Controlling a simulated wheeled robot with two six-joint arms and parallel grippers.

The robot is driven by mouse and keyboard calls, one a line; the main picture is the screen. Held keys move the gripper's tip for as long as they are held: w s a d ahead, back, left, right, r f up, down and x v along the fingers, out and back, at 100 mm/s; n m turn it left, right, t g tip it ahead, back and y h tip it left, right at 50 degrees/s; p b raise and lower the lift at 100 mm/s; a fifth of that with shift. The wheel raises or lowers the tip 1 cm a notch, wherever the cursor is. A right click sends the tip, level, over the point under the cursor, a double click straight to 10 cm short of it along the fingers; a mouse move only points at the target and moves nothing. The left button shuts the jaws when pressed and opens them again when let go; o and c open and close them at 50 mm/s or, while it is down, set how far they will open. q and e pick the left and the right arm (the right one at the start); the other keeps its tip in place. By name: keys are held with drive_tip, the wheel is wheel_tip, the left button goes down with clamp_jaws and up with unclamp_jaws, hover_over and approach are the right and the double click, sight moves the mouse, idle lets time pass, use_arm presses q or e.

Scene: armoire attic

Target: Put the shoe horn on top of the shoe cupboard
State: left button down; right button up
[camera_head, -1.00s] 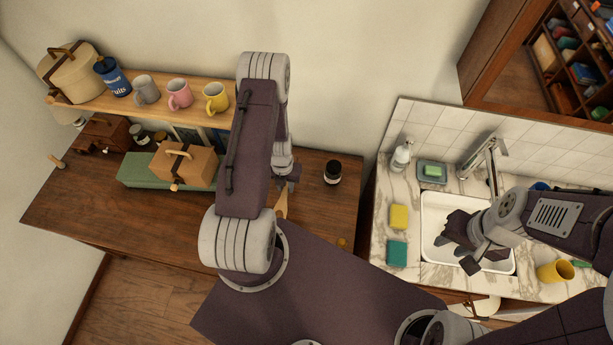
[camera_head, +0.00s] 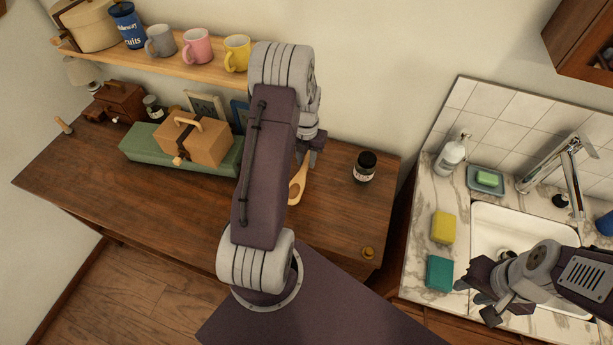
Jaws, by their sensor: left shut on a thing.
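The shoe horn (camera_head: 299,185) is a light-brown wooden piece with a rounded, hollowed lower end. My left gripper (camera_head: 308,158) is shut on its upper end, partly hidden by my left arm. The shoe horn hangs over the dark wooden top of a long cupboard (camera_head: 185,210); I cannot tell whether it touches the surface. This may be the shoe cupboard, but nothing in view confirms it. My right gripper (camera_head: 476,300) is at the lower right, empty, its fingers apart, near the front of the sink counter.
A dark jar (camera_head: 365,166) stands right of the shoe horn, and a small brass-coloured thing (camera_head: 367,253) lies near the front edge. A green box (camera_head: 150,148) bears a tan case (camera_head: 205,145). A shelf (camera_head: 190,67) with mugs hangs above. The top's front left is clear.

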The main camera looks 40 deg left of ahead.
sight(307, 163)
use_arm(q)
drive_tip(key=shift+w+a+f+p, duration=0.4)
drive_tip(key=shift+w+a+f, duration=0.1)
drive_tip(key=shift+w, duration=0.3)
drive_tip(key=shift+w+a+f, duration=0.25)
wheel_tip(307, 163, down, 4)
drive_tip(key=shift+r, duration=0.2)
drive_tip(key=shift+f, duration=0.25)
use_arm(e)
drive_tip(key=shift+f, duration=0.35)
drive_tip(key=shift+f, duration=0.1)
use_arm(q)
drive_tip(key=c, duration=1.1)
unclamp_jaws()
drive_tip(key=shift+f, duration=0.15)
drive_tip(key=shift+c, duration=0.2)
